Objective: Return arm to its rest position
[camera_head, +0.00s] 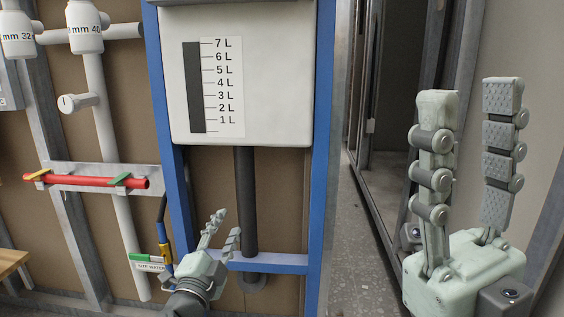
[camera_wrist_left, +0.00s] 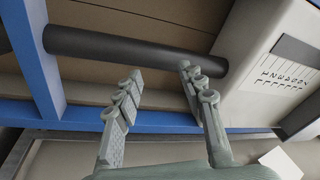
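My left gripper (camera_head: 229,222) is low in the middle of the head view, in front of the blue frame. Its two fingers point up and stand apart, with nothing held between them. In the left wrist view my left gripper (camera_wrist_left: 160,72) is also open and empty. The dark vertical pipe (camera_head: 246,200) passes behind its fingertips; whether they touch it I cannot tell. My right gripper (camera_head: 470,92) is large and close at the right of the head view. Its fingers point up, apart and empty.
A white tank (camera_head: 265,80) with a litre scale sits in the blue frame (camera_head: 321,150). A red pipe (camera_head: 95,182) and white pipes (camera_head: 105,110) line the wall at left. A narrow floor strip (camera_head: 360,240) and a doorway lie between the frame and my right gripper.

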